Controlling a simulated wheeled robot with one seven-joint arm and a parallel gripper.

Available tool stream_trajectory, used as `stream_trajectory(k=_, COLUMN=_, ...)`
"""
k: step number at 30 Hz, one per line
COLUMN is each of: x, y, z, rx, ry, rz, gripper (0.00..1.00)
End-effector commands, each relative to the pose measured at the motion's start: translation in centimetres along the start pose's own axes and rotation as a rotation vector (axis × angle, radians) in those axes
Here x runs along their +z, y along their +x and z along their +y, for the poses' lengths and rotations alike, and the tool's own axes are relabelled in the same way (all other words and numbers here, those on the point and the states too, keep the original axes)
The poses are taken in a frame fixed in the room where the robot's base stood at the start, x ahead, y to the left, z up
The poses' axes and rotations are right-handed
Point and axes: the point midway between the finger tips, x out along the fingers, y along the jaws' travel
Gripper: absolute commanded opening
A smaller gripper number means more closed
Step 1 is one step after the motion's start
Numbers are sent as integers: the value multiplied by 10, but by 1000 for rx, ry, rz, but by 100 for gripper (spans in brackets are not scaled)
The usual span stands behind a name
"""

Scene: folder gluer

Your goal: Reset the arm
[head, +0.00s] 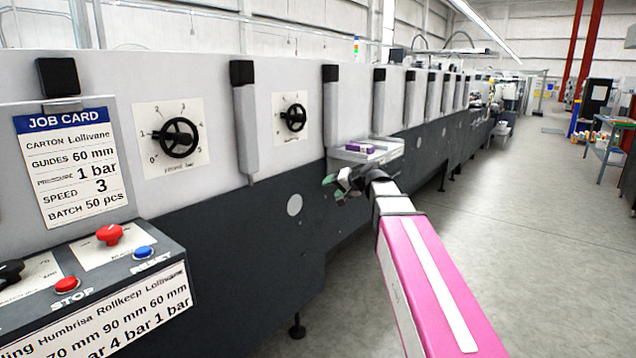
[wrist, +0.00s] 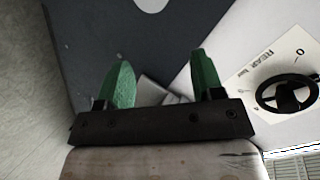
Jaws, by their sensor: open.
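My gripper (head: 334,187) is in front of the dark lower side of the machine in the head view, at the end of my pink and white arm. In the wrist view its two green fingers (wrist: 163,82) stand apart with nothing held between them. A grey piece shows behind the fingers, and I cannot tell what it is. A small shelf (head: 390,156) with purple and white cartons (head: 360,148) on it lies just beyond the gripper in the head view.
The long machine (head: 225,240) runs along the left. A control panel with a red STOP button (head: 66,285) and blue RESET button (head: 143,252) stands at lower left under a job card (head: 75,165). Black handwheels (head: 176,138) are on the machine face. Grey floor (head: 520,220) at right is clear.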

Motion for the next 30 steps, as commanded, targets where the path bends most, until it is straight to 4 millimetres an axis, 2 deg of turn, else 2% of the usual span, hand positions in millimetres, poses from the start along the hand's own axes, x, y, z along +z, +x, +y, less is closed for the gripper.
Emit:
stream_trajectory(k=1, x=23, y=3, z=22, rx=50, ry=0, rz=-33, gripper=61)
stream_trajectory(k=8, x=108, y=8, z=115, rx=285, ry=-19, rz=-192, gripper=61)
stream_trajectory(k=14, x=184, y=-4, z=186, rx=485, ry=-36, rz=-339, gripper=61)
stream_trajectory(k=18, x=236, y=-22, z=230, rx=623, ry=-51, rz=-444, gripper=61)
stream_trajectory(k=24, x=296, y=-51, z=277, rx=792, ry=-75, rz=-577, gripper=61)
stream_trajectory(k=27, x=313, y=-62, z=290, rx=847, ry=-84, rz=-620, gripper=61)
stream_trajectory(k=30, x=322, y=-69, z=297, rx=878, ry=-90, rz=-643, gripper=61)
